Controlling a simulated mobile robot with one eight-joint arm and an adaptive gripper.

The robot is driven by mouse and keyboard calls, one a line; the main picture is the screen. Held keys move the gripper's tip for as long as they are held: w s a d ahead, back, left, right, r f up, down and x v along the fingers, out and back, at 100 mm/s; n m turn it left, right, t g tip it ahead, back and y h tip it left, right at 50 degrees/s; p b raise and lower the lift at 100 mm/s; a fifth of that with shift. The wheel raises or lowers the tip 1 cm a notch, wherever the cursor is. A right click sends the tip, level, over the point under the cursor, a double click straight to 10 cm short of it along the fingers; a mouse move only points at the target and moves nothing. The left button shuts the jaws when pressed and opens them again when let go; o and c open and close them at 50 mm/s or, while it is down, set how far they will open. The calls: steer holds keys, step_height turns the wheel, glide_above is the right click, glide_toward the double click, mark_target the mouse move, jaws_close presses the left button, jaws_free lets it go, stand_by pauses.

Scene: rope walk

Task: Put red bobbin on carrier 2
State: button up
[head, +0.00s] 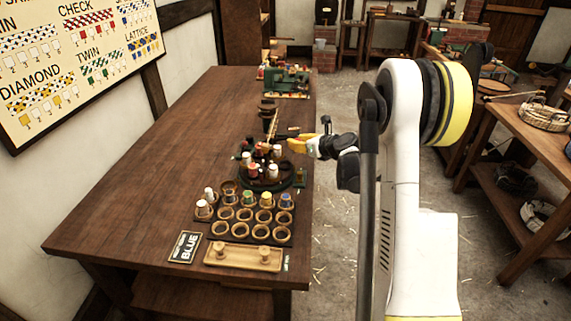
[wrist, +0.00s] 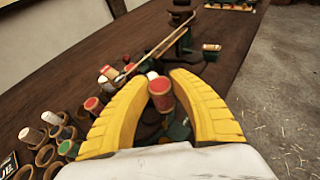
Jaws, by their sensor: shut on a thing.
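My gripper (head: 296,145) is over the right side of the dark round braiding stand (head: 268,184), which carries several bobbins. In the wrist view the yellow fingers of my gripper (wrist: 158,84) are shut on a red-topped bobbin (wrist: 160,94), held between their tips. Dark green parts of the stand show just below it. I cannot tell whether its base touches a carrier. Other red-topped bobbins stand on the left in the wrist view, one of them nearer (wrist: 93,105). Carrier numbers are not readable, so carrier 2 cannot be picked out.
A rack of round cups (head: 245,214) holds several bobbins in its back row and left end. A wooden tray (head: 243,257) and a BLUE sign (head: 185,246) lie in front. A slanted rod (wrist: 160,46) rises behind the stand. The table's left side is clear.

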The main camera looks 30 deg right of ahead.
steer(key=b, duration=0.1)
glide_above(285, 167)
step_height(285, 167, down, 3)
steer(key=shift+w+r, duration=0.1)
steer(key=shift+f+b, duration=1.2)
steer(key=shift+f, duration=0.7)
steer(key=shift+f, duration=0.25)
steer(key=o, duration=1)
steer(key=shift+r, duration=0.1)
